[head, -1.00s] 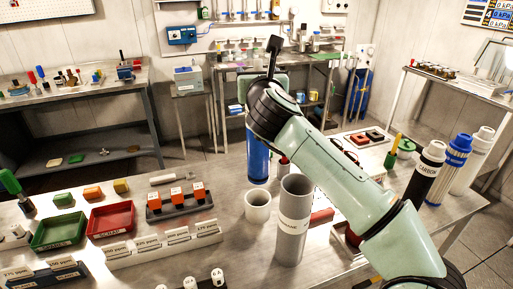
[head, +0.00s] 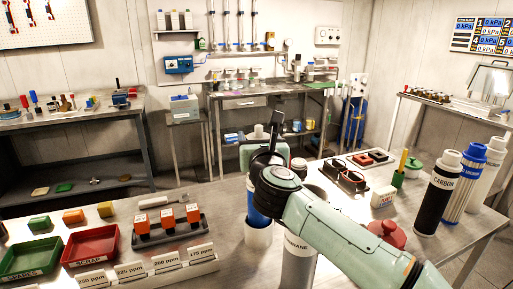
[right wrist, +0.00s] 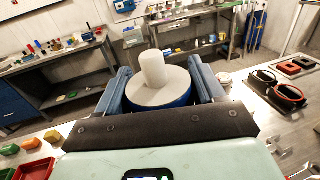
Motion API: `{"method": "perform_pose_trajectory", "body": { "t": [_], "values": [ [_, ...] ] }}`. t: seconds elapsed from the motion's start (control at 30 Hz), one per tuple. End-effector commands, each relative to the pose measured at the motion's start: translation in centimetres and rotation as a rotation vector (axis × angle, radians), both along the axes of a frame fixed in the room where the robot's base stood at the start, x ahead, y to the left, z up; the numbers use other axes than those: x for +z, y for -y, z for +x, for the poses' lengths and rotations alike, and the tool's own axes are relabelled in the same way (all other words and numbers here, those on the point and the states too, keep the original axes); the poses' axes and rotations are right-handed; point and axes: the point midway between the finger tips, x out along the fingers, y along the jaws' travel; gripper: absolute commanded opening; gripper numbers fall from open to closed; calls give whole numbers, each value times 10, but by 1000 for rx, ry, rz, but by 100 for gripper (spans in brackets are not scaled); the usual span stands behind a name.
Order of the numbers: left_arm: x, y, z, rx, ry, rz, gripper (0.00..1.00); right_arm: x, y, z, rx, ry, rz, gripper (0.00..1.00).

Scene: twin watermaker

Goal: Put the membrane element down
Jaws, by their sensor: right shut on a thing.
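The membrane element is a blue cylinder (head: 257,214) with a white top and stem (right wrist: 153,68). My right gripper (head: 258,182) is shut on it, with a blue finger on each side of its top in the right wrist view (right wrist: 160,92). My arm hides the middle of the element. My left gripper is not in view.
A grey tube labelled "...RANE" (head: 298,258) stands close right of the cup, partly behind my arm. Orange blocks in a dark rack (head: 170,232) and a red scrap tray (head: 91,246) lie left. Carbon (head: 437,192) and blue-banded (head: 465,183) cylinders stand right.

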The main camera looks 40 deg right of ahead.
Motion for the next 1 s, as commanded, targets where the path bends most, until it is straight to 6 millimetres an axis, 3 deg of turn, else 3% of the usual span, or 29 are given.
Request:
{"method": "perform_pose_trajectory", "body": {
  "t": [0.47,0.5,0.53,0.93,1.0],
  "values": [
    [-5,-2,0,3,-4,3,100,-2,0,-1,0,6,-1,42],
    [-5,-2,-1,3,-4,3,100,-4,0,-1,-1,2,0,82],
    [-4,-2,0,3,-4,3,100,-3,0,-1,-1,2,0,91],
    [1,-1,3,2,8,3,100,0,0,-1,-1,2,0,94],
    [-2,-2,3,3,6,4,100,-1,-5,-9,1,4,0,94]
  ]
}}
